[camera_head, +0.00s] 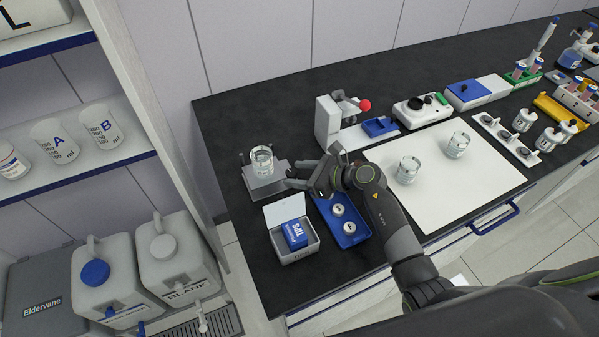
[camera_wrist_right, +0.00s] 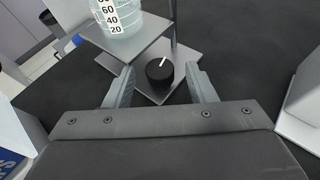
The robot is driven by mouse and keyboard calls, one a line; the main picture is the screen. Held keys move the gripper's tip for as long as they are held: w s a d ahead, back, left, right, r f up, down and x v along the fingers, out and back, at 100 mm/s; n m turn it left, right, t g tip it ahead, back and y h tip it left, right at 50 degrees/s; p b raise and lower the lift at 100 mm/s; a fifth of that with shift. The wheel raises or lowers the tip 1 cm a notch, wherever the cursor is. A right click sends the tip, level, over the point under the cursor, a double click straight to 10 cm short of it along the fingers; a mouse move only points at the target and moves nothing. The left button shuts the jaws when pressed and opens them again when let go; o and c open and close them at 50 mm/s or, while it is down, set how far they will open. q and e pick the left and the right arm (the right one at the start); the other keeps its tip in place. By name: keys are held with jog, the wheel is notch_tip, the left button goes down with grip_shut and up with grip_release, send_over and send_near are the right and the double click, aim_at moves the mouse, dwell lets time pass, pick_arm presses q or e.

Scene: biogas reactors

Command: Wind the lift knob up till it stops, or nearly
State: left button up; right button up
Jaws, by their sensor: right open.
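The lift knob (camera_wrist_right: 160,72) is a black round knob with a white pointer line, low on the front of the small lift stand. In the right wrist view it lies between the open fingers of my right gripper (camera_wrist_right: 161,86), with room visible on both sides. The stand's grey platform (camera_wrist_right: 128,48) carries a glass beaker (camera_wrist_right: 116,14) with a printed scale. In the head view the beaker (camera_head: 262,160) is on the lift at the left of the bench, and my right gripper (camera_head: 296,178) hides the knob. My left gripper is not in view.
A white box with a blue tips pack (camera_head: 294,234) and a blue tray (camera_head: 355,238) with two round pieces stand in front of my right gripper. A white device with a red ball (camera_head: 365,105) stands behind it. Two beakers stand on the white mat (camera_head: 460,195).

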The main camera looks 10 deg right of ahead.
jog(key=c, duration=1)
jog(key=shift+o, duration=0.2)
jog(key=shift+s+a+r+m+t+h+p, duration=0.15)
jog(key=shift+m+t+h+p, duration=0.3)
jog(key=shift+p, duration=0.3)
jog(key=shift+m+h, duration=0.25)
jog(key=shift+m, duration=0.1)
jog(key=o, duration=1)
jog(key=shift+t, duration=0.25)
jog(key=shift+c, duration=0.2)
